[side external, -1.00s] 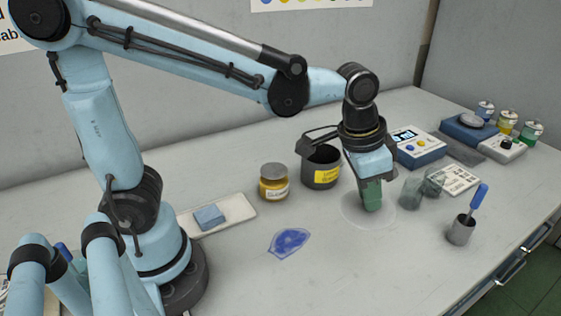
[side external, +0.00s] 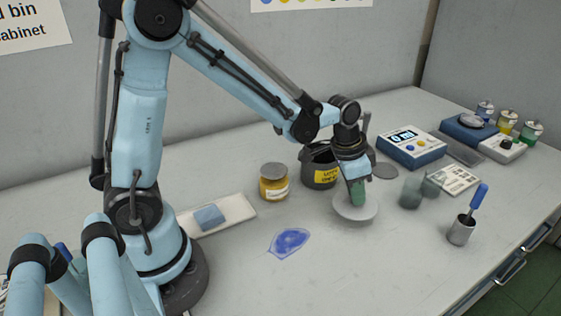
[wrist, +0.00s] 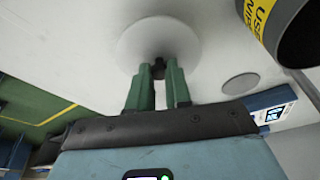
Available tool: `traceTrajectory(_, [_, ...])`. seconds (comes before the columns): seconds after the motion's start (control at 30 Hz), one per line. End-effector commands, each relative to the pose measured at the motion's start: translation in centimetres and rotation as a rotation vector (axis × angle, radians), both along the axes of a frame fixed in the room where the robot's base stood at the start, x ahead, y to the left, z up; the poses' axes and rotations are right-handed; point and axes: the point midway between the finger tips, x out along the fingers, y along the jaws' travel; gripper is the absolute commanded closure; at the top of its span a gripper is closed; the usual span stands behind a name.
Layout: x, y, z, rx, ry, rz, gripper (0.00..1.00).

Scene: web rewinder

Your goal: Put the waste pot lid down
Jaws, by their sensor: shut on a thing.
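The lid is a pale round disc (side external: 343,212) just below my gripper (side external: 358,203) in the side view, in front of the dark waste pot (side external: 320,174) with its yellow label. In the wrist view my green fingers (wrist: 158,72) are shut on the dark knob in the middle of the lid (wrist: 135,42). Whether the lid touches the bench or is slightly above it I cannot tell. The pot (wrist: 282,25) is at the top right of the wrist view, apart from the lid.
A flat grey disc (side external: 384,171) lies behind my gripper. A yellow jar (side external: 273,184) stands left of the pot, with a blue patch (side external: 290,241) in front. The front bench is clear.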

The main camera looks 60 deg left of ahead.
Motion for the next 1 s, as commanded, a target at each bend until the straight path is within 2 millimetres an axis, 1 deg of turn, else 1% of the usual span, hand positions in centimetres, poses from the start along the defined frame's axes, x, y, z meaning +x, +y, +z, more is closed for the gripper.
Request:
traceTrajectory(0.1, [0.0,0.0,-1.7,0.0,0.0,0.0,1.0])
traceTrajectory(0.23, [0.0,0.0,-2.8,0.0,0.0,0.0,1.0])
traceTrajectory(0.67, [0.0,0.0,-3.4,0.0,0.0,0.0,1.0])
traceTrajectory(0.7, [0.0,0.0,-3.4,0.0,0.0,0.0,0.78])
traceTrajectory(0.83, [0.0,0.0,-3.4,0.0,0.0,0.0,0.58])
traceTrajectory(0.87, [0.0,0.0,-3.4,0.0,0.0,0.0,0.56])
traceTrajectory(1.0, [0.0,0.0,-3.4,0.0,0.0,0.0,0.56])
